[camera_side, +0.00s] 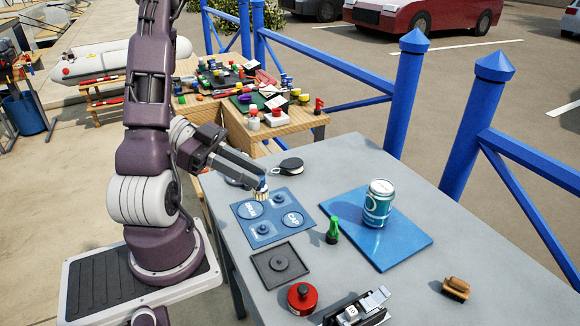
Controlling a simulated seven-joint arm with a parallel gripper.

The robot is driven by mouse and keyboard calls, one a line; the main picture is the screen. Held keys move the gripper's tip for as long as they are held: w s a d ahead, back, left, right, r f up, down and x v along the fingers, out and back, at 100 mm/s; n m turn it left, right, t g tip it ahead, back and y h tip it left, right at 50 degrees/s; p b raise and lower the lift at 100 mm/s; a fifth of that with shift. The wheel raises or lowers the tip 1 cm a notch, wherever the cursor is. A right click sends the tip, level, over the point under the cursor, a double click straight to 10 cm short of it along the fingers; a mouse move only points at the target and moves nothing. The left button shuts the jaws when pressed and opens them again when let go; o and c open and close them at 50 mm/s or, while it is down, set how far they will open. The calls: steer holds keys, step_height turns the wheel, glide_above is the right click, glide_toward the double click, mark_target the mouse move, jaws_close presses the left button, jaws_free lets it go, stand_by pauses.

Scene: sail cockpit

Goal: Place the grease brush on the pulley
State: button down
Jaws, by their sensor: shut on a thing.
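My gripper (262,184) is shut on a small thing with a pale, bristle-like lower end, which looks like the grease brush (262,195). The fingers hide most of its upper part. It is above the far part of the blue panel with round discs (264,230); I cannot tell whether it touches anything. A black rounded piece with a pale edge, which looks like the pulley (291,166), lies on the grey table just beyond and right of my gripper, apart from the held thing.
Blue railings (408,90) stand behind.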

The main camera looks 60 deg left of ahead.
step_height(320, 180, up, 2)
steer(key=n+t+y, duration=0.3)
steer(key=n+y, duration=1)
steer(key=y, duration=0.2)
glide_above(295, 164)
step_height(295, 164, down, 15)
steer(key=shift+a+r, duration=0.1)
steer(key=shift+r, duration=0.1)
steer(key=c, duration=1.3)
jaws_free()
steer(key=shift+f, duration=0.1)
